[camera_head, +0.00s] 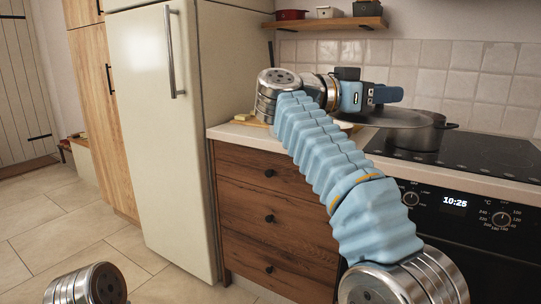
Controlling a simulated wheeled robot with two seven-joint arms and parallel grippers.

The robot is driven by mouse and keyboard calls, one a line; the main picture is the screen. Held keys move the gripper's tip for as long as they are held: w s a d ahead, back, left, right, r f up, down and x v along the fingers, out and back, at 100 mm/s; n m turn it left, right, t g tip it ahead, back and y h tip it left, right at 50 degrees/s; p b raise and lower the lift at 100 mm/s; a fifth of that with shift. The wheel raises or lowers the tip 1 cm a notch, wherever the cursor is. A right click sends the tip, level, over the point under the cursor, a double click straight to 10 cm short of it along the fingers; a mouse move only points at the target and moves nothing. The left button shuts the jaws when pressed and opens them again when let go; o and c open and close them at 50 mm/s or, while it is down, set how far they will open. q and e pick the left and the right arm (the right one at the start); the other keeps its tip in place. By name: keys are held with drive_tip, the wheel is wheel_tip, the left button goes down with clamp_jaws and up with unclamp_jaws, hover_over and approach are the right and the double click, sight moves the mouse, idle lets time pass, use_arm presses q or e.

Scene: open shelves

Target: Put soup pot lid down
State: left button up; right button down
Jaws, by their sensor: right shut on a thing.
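The grey soup pot lid (400,118) is a wide flat disc. It is roughly level, at the height of the pot's top and offset to its left. The dark soup pot (425,136) stands on the hob, partly behind the lid; whether lid and pot touch cannot be told. My right gripper (388,95) is just above the lid and shut on it; the grasp itself is hard to make out. My left gripper is out of view; only a metal joint of mine shows at the bottom left.
The black hob (479,150) sits over an oven (462,225). A fridge (160,130) stands left. A wall shelf (325,23) holds pots.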

drive_tip(key=w+f+n+t+y, duration=0.4)
drive_tip(key=w+f+t, duration=0.1)
drive_tip(key=f, duration=0.6)
drive_tip(key=w+f+n+t+y, duration=0.4)
drive_tip(key=w+f+t, duration=0.1)
drive_tip(key=f, duration=0.6)
drive_tip(key=s+f+n+t+y, duration=0.1)
drive_tip(key=s+f+n+y, duration=0.2)
drive_tip(key=f, duration=0.9)
drive_tip(key=s+f+n+t+y, duration=0.1)
drive_tip(key=s+f+n+y, duration=0.2)
drive_tip(key=f, duration=0.9)
drive_tip(key=y, duration=0.3)
drive_tip(key=shift+f, duration=0.2)
drive_tip(key=shift+a, duration=0.15)
